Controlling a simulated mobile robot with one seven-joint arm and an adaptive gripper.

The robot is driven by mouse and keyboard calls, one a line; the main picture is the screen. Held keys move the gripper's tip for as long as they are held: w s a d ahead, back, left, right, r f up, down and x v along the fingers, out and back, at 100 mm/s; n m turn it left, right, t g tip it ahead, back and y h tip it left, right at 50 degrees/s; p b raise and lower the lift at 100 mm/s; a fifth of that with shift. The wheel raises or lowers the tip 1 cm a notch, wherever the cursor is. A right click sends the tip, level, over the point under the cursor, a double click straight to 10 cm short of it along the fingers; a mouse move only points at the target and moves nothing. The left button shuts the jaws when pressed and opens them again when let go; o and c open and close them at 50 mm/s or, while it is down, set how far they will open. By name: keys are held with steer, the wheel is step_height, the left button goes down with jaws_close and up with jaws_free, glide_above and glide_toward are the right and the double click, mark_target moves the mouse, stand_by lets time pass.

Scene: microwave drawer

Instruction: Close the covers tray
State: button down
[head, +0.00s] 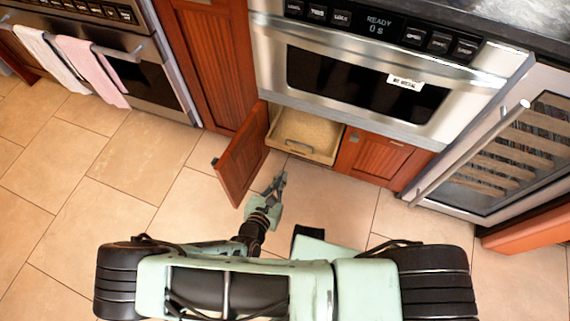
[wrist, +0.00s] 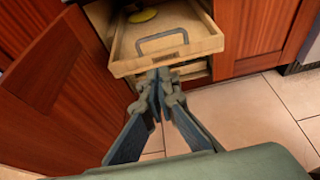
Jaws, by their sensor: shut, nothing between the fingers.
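The covers tray (head: 318,155) is a pale wooden pull-out tray in the low cabinet under the microwave drawer. It sticks out part way through the open cabinet door. In the wrist view the tray (wrist: 203,47) fills the top middle, with a grey handle (wrist: 162,36) and a small label on its front. A yellow round thing (wrist: 143,15) lies inside. My gripper (head: 281,177) is shut and empty, low in front of the tray. In the wrist view my gripper's fingertips (wrist: 159,75) are just below the tray's front; I cannot tell whether they touch it.
The open red-brown cabinet door (head: 240,165) stands left of my gripper, and it also shows in the wrist view (wrist: 60,100). A closed cabinet door (head: 365,157) is to the right. A wine cooler (head: 500,150) stands farther right. The tiled floor (head: 130,165) is clear at left.

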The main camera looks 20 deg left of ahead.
steer(key=r+b+x, duration=0.1)
steer(key=b+x, duration=0.2)
steer(key=x, duration=0.9)
steer(key=shift+w+r, duration=0.35)
steer(key=shift+w, duration=0.05)
